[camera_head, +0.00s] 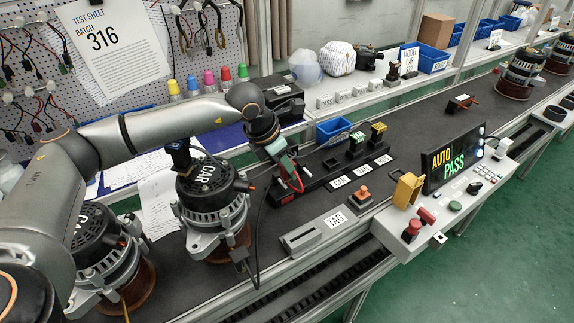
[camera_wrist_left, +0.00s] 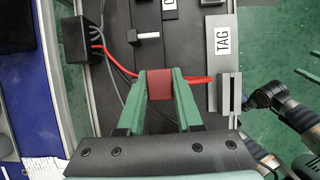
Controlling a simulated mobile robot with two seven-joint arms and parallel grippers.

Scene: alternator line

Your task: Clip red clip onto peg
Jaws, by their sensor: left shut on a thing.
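My left gripper (camera_head: 290,180) reaches in from the left, pointing down over the grey line top. In the left wrist view, its green fingers (camera_wrist_left: 160,88) are shut on the red clip (camera_wrist_left: 159,84). A red cable (camera_wrist_left: 196,80) shows at the right of the clip, and another red stretch runs on the left towards a black box (camera_wrist_left: 76,40). A short pale peg (camera_wrist_left: 149,36) lies beyond the clip in the wrist view, apart from it, beside a small black block. The peg cannot be made out in the head view.
A TAG holder (camera_head: 309,236) lies right of the gripper. An alternator (camera_head: 212,205) stands left of it. A black strip with labelled slots (camera_head: 353,173) extends behind. The AUTO PASS display (camera_head: 453,163) and button panel (camera_head: 437,212) stand at right. A dark cable hangs near the gripper.

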